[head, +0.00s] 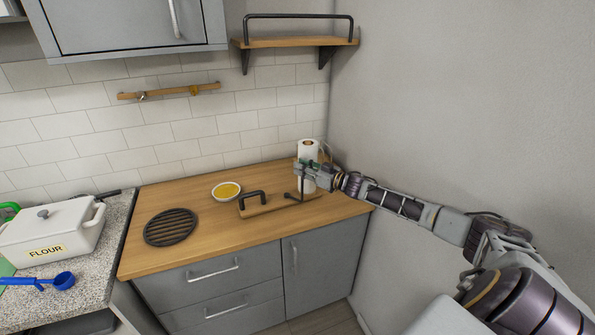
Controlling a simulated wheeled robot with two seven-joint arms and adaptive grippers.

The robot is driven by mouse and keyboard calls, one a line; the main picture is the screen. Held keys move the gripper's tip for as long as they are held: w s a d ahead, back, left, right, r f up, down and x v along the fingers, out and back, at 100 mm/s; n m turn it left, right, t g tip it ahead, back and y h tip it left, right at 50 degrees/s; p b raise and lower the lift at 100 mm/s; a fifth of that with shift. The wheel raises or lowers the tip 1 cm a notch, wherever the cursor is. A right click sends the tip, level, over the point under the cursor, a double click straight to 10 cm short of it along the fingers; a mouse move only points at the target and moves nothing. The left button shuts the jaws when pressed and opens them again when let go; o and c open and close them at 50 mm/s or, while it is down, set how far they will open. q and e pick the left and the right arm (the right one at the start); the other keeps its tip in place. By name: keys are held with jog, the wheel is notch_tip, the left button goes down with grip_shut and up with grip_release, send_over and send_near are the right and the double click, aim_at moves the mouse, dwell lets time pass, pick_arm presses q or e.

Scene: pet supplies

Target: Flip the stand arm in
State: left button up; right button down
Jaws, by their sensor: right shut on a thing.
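A wooden stand (262,209) lies on the wooden counter, with a dark bracket-shaped handle on its left part. A thin dark stand arm (302,190) rises near its right end, with a short piece reaching left to a small knob. My right gripper (306,172) is at the top of this arm and shut on it; the fingertips are small and the exact contact is hard to see. My left gripper is not in view.
A paper towel roll (308,150) stands close behind my right gripper. A bowl with yellow contents (227,191) and a round black trivet (171,227) sit to the left. The wall is close on the right. The counter front is clear.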

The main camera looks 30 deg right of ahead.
jog(key=shift+w+d+n+g+y+b, duration=0.15)
jog(key=shift+d+n+g+y+b, duration=0.2)
jog(key=shift+y, duration=0.3)
jog(key=shift+w+d+n+g+y+b, duration=0.15)
jog(key=shift+n+g+y+b, duration=0.15)
jog(key=shift+n+y, duration=0.3)
jog(key=c, duration=1.3)
grip_release()
jog(key=shift+o, duration=0.2)
